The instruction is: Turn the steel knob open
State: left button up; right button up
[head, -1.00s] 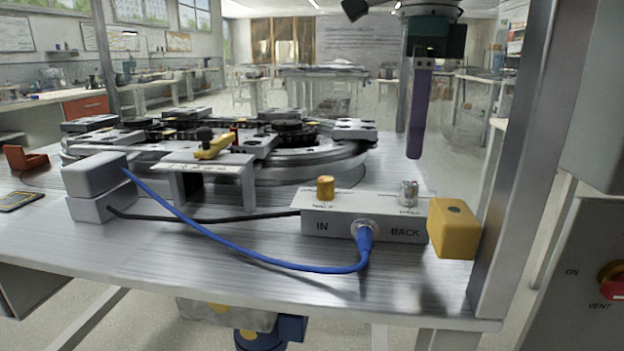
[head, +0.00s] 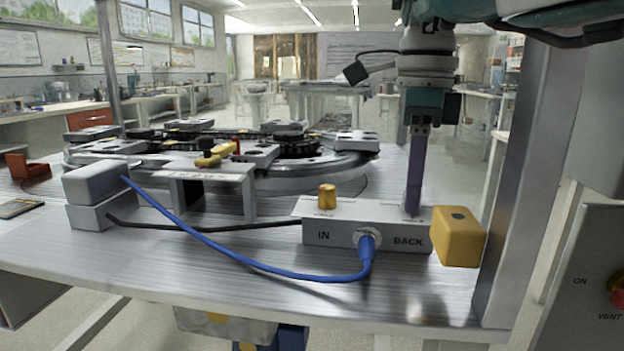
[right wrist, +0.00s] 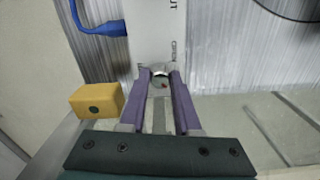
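The steel knob (right wrist: 160,80) sits on top of the grey valve box (head: 335,232), at its right end. In the right wrist view it lies between the tips of my two purple fingers, near the printed word OPEN. In the head view the fingers hide it. My right gripper (head: 413,208) points straight down over the box, with its fingertips at knob height. Its fingers are apart, one on each side of the knob; any contact is too small to tell. My left gripper is not in view.
A brass knob (head: 327,197) stands on the box's left part. A blue cable (head: 250,262) plugs into the front. A yellow block (head: 459,236) is close to the right, beside a metal post (head: 515,170). The ring track (head: 330,165) lies behind.

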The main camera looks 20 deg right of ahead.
grip_shut()
jog(key=shift+r, duration=0.1)
jog(key=m+p, duration=0.2)
jog(key=m, duration=0.1)
jog(key=m+p, duration=0.1)
jog(key=m, duration=0.4)
jog(key=shift+m, duration=0.4)
jog(key=m, duration=0.6)
jog(key=shift+m, duration=0.3)
jog(key=m, duration=0.3)
jog(key=shift+m, duration=1.7)
